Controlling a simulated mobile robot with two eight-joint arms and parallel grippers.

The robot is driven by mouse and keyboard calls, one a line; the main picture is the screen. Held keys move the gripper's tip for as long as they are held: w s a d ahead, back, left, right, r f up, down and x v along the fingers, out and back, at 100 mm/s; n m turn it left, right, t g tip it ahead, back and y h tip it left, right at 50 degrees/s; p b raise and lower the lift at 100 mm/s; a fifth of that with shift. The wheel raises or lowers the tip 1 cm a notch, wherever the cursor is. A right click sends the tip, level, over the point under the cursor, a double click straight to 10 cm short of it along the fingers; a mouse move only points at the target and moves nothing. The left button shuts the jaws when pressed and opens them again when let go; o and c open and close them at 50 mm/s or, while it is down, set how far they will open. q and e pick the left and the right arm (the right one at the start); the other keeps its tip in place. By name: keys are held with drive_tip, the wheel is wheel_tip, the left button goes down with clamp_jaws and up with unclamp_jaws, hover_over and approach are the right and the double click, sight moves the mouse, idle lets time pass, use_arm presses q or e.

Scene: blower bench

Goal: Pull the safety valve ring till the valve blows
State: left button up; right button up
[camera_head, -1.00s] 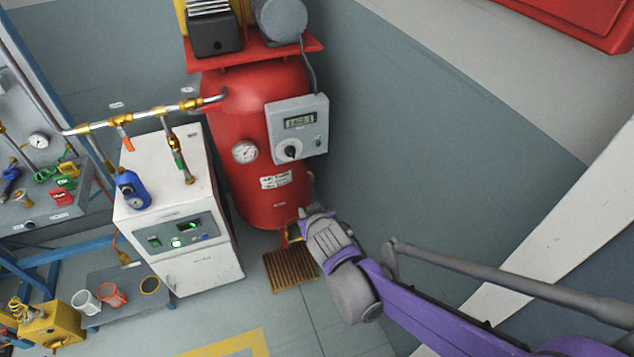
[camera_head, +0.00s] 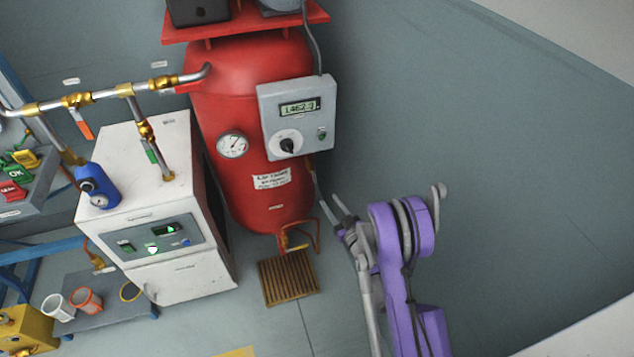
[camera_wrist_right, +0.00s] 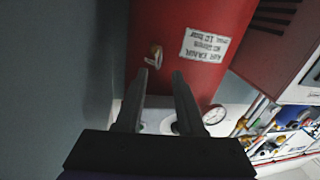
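The red air tank (camera_head: 262,200) stands upright in the middle of the head view. A small brass fitting, apparently the safety valve (camera_head: 311,165), sits low on its right side under the grey control box. In the right wrist view the brass valve (camera_wrist_right: 155,49) sticks out of the red wall, with a small ring (camera_wrist_right: 151,62) at its end. My right gripper (camera_head: 329,211) is open and empty, right of the tank and below the valve. In the wrist view its fingertips (camera_wrist_right: 160,74) point toward the valve, apart from the ring. My left gripper is out of view.
The grey control box (camera_head: 298,118) reads about 1462. A pressure gauge (camera_head: 233,145) is on the tank. A drain pipe (camera_head: 316,235) and a brown grate (camera_head: 289,279) lie below. A white dryer cabinet (camera_head: 178,283) stands left. The right side is open to the wall.

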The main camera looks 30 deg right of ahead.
sight(316, 182)
drive_tip(key=w, duration=1)
drive_tip(key=shift+w+d+r, duration=0.1)
drive_tip(key=shift+w+d, duration=0.1)
drive_tip(key=shift+d, duration=0.05)
clamp_jaws()
drive_tip(key=shift+a, duration=0.2)
idle(0.8)
